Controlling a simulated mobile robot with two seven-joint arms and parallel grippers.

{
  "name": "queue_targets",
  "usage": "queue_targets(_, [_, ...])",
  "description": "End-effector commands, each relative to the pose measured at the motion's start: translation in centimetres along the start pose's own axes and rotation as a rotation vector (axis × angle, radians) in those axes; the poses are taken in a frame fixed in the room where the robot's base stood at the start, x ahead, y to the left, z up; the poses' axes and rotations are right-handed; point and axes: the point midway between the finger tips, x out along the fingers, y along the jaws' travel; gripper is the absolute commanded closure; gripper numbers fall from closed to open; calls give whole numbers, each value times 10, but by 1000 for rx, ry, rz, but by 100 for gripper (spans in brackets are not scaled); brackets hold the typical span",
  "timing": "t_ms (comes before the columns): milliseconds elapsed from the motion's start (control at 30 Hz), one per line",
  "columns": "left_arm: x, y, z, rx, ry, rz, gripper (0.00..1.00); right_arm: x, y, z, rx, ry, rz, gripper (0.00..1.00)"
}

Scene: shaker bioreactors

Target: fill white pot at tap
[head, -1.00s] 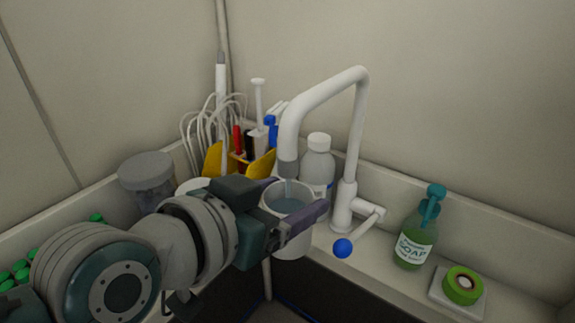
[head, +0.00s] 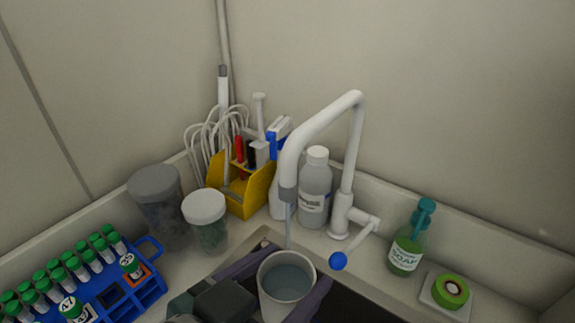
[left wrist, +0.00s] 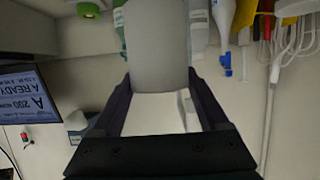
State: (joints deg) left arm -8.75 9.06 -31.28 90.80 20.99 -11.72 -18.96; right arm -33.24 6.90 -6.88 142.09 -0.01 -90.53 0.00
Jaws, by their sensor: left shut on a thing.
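The white pot (head: 287,283) is upright below the tap's spout, with water inside it. It also shows as a pale grey cylinder in the left wrist view (left wrist: 157,45). My left gripper (head: 296,268) is shut on the pot, one dark finger on each side; the fingers also show in the left wrist view (left wrist: 160,88). The white tap (head: 322,122) arches over the pot. A thin stream of water (head: 289,232) falls from the spout into it, with a clear gap between spout and rim. The tap's lever ends in a blue ball (head: 338,261). My right gripper is not in view.
A white bottle (head: 315,190) stands behind the tap and a green soap bottle (head: 408,245) to its right. Two lidded jars (head: 205,222), a yellow tool holder (head: 248,196) and a blue tube rack (head: 150,290) are left. The dark sink (head: 350,306) lies below.

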Motion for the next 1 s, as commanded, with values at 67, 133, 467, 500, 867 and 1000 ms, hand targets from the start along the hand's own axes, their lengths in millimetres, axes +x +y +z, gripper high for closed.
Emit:
queue_targets(67, [0, 0, 0, 0, 2, 0, 84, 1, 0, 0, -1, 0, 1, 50])
queue_targets(133, [0, 0, 0, 0, 2, 0, 84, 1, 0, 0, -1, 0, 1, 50])
queue_targets(467, [-17, 11, 1, 0, -1, 1, 84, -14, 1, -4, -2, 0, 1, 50])
queue_targets(500, [-20, 13, 1, -1, 0, 1, 84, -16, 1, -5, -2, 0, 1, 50])
queue_targets(867, [-45, 30, 7, -1, -1, 0, 84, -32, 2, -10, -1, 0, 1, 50])
queue_targets(1000, [-49, 33, 9, 0, 0, 0, 84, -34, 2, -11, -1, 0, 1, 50])
